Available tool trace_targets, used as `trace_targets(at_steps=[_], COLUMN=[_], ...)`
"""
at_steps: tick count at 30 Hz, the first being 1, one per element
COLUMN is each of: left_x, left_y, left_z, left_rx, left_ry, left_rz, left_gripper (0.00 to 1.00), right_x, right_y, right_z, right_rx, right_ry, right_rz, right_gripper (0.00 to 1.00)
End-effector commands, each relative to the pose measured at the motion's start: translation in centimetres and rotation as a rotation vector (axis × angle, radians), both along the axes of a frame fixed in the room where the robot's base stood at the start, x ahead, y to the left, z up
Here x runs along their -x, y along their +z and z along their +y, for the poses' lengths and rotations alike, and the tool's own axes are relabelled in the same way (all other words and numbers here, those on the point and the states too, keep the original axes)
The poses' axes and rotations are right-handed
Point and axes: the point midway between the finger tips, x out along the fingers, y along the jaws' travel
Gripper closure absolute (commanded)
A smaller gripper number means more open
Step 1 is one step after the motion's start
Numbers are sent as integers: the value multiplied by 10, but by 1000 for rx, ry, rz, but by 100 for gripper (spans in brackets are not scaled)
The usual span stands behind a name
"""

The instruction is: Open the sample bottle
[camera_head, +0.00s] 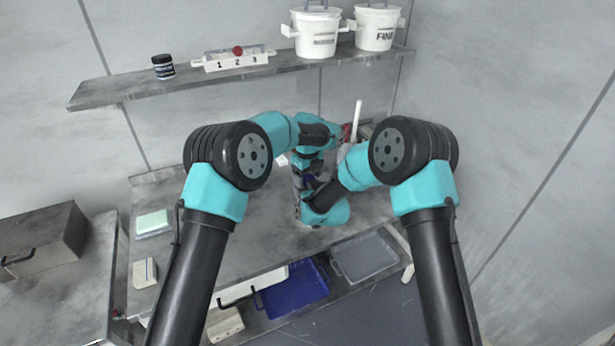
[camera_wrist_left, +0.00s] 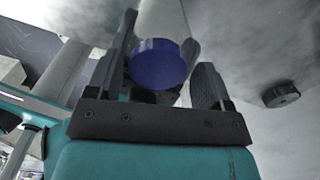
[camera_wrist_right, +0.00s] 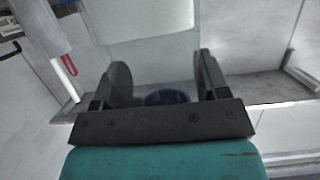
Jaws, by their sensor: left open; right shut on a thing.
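The sample bottle shows in the left wrist view as a pale, see-through body (camera_wrist_left: 162,18) with a blue cap (camera_wrist_left: 158,63). The cap end faces my left wrist camera. My left gripper (camera_wrist_left: 165,58) is open, with its fingers apart on either side of the cap. In the right wrist view my right gripper (camera_wrist_right: 162,72) is shut on the bottle, and the blue cap (camera_wrist_right: 166,97) shows low between the fingers, partly hidden by the gripper's bar. In the head view the grippers meet over the bench, where my arms hide most of the bottle; a bit of blue (camera_head: 309,181) shows.
The grey bench (camera_head: 240,215) has free room left of my arms, with a pale green block (camera_head: 153,222) at its left. A blue tray (camera_head: 295,291) and a grey tray (camera_head: 366,257) lie lower down. The wall shelf (camera_head: 180,87) holds a small jar (camera_head: 163,67), a numbered rack (camera_head: 233,61) and white buckets (camera_head: 316,35).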

Motion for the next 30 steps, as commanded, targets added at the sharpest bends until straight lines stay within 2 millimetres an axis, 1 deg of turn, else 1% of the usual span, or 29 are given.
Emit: trace_targets(at_steps=[2, 5, 12, 15, 18, 24, 26, 30], left_x=[1, 1, 1, 1, 1, 1, 1, 1], left_y=[0, 5, 33, 41, 45, 45, 45, 50], left_z=[1, 0, -1, 0, 0, 0, 0, 0], left_rx=[-2, -2, 0, 0, -1, -1, -1, -1], left_ry=[0, 0, -1, -1, -1, 0, -1, -38], left_rz=[6, 6, 3, 3, 3, 3, 3, 2], left_gripper=[19, 19, 19, 19, 19, 19, 23, 23], right_x=[-1, -1, -1, -1, -1, -1, 0, 0], right_y=[0, 0, -1, -1, -1, 0, 0, 0], right_z=[-2, -2, -2, -2, -1, -1, -1, -1], right_rx=[-1, -2, -1, -1, -1, -1, 0, 0], right_ry=[-4, -4, -4, -3, -3, -3, -2, -2], right_rz=[-1, -2, 0, 0, 0, 1, 0, 0], right_gripper=[98, 98, 98, 98, 98, 98, 98, 98])
